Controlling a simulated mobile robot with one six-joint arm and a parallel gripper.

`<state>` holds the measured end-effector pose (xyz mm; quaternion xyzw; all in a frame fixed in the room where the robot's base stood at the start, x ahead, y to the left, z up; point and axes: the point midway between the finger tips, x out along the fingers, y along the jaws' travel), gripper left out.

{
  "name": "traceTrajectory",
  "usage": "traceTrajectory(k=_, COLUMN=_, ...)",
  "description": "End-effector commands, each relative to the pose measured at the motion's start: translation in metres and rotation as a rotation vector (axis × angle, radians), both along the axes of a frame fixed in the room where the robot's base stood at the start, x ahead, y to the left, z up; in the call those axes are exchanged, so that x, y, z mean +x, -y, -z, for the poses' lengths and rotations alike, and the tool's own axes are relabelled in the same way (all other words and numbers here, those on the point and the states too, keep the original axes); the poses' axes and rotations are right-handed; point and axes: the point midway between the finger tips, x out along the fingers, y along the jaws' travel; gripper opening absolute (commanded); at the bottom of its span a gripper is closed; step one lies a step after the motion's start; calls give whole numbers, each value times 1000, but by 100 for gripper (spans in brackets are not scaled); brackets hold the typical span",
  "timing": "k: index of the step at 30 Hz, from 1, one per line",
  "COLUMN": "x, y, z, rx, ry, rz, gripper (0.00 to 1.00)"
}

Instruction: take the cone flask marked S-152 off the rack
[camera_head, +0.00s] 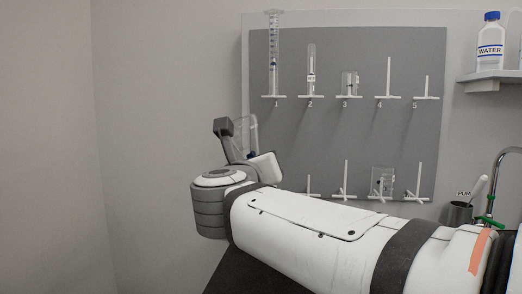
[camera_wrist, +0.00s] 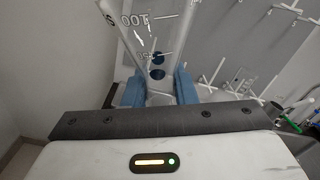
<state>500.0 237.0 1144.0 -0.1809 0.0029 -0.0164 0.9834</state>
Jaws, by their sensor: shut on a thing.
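A clear glass flask (camera_wrist: 140,35), widening away from my gripper, is held in the wrist view. My arm hides most of the gripper there.
The rack's upper row holds a tall cylinder (camera_head: 273,60), a smaller cylinder (camera_head: 310,72) and a small beaker (camera_head: 349,84); pegs 4 and 5 are bare. Another beaker (camera_head: 382,181) hangs below. A water bottle (camera_head: 490,42) stands on a shelf; a tap (camera_head: 497,170) is at right.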

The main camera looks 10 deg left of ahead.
Motion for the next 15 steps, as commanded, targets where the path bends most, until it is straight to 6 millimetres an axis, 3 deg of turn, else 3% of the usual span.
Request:
traceTrajectory(k=1, x=0, y=0, z=-9, rx=-84, ry=-5, rz=0, gripper=5)
traceTrajectory(k=6, x=0, y=0, z=-7, rx=-335, ry=-13, rz=1, gripper=5)
traceTrajectory(k=15, x=0, y=0, z=-7, rx=-557, ry=-21, rz=0, gripper=5)
